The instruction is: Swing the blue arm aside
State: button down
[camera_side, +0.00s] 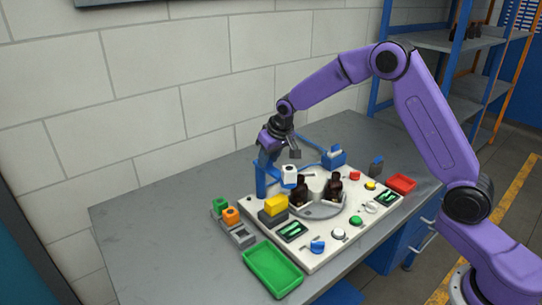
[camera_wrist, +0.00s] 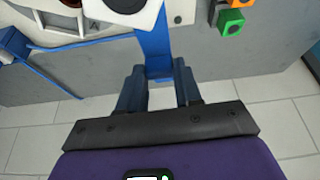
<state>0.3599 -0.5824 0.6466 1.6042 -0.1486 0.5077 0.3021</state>
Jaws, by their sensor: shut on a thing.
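The blue arm (camera_side: 262,181) stands at the back left corner of the white panel (camera_side: 318,260) in the side view, with a white head (camera_side: 289,175) reaching over the panel. In the wrist view the blue arm (camera_wrist: 153,45) runs down from the white head (camera_wrist: 120,17) to between my fingers. My gripper (camera_wrist: 158,74) is shut on its lower end in that view. In the side view my gripper (camera_side: 270,153) is at the top of the blue arm, and its finger contact is partly hidden. Two dark amber bottles (camera_side: 302,190) (camera_side: 334,189) stand upright on a round grey plate beside the head.
The panel carries buttons, a blue knob (camera_side: 317,246), a yellow block (camera_side: 276,206) and green displays. A green tray (camera_side: 272,270) lies in front, a red tray (camera_side: 401,183) at right. Orange (camera_side: 230,215) and green blocks sit at left. The grey table (camera_side: 140,230) is clear at far left.

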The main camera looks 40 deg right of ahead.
jog(key=shift+w+a+m+g+h, duration=0.1)
jog(key=shift+a+m+h, duration=0.25)
jog(key=shift+m, duration=0.55)
jog(key=shift+w+a+m+g+h, duration=0.1)
jog(key=shift+a+m+h, duration=0.2)
jog(key=shift+m, duration=0.6)
jog(key=shift+a+m+g+h, duration=0.1)
jog(key=shift+a+m+h, duration=0.25)
jog(key=shift+m, duration=0.55)
jog(key=c, duration=0.8)
grip_release()
jog(key=shift+o, duration=0.2)
jog(key=v, duration=1.7)
jog(key=shift+r, duration=0.15)
jog(key=shift+s+a, duration=0.15)
